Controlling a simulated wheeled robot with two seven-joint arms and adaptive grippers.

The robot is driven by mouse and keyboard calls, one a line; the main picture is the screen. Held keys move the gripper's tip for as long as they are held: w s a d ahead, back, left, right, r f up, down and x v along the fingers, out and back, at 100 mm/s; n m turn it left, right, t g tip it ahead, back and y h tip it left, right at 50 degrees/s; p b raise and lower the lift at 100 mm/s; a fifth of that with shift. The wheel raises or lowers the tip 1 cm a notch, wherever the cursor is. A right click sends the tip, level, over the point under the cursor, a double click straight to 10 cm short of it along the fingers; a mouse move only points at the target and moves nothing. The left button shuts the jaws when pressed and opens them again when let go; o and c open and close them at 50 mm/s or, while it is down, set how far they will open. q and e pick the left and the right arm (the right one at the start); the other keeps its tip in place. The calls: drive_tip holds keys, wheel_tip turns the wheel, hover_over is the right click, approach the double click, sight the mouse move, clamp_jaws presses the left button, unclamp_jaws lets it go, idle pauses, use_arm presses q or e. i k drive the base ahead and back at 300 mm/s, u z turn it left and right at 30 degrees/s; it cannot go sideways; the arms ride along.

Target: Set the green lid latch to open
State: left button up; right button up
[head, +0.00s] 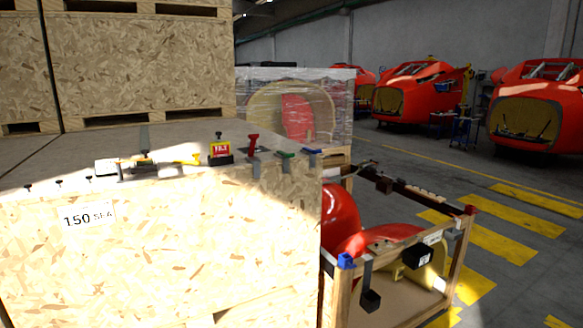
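The green lid latch (286,154) is a small green-topped piece on a grey strap at the front right of the large chipboard crate's top. It looks low and flat; at this size I cannot tell whether it is open or shut. A red handle (253,142) stands upright just left of it, and a blue-topped latch (312,151) sits just right of it at the crate's corner. The chipboard crate (160,245) fills the lower left and bears a "150" label (89,217). Neither of my grippers is in the head view.
A yellow-and-red box (220,151) and a yellow handle (188,158) sit left along the crate's top edge. Stacked crates (140,65) rise behind. An open wooden frame (455,262) with red parts stands at right. Floor with yellow stripes (515,230) lies clear beyond.

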sight(287, 155)
drive_tip(key=u, duration=0.2)
drive_tip(key=k, duration=0.3)
drive_tip(key=z, duration=1.15)
drive_tip(key=i, duration=1.25)
drive_tip(key=u, duration=0.55)
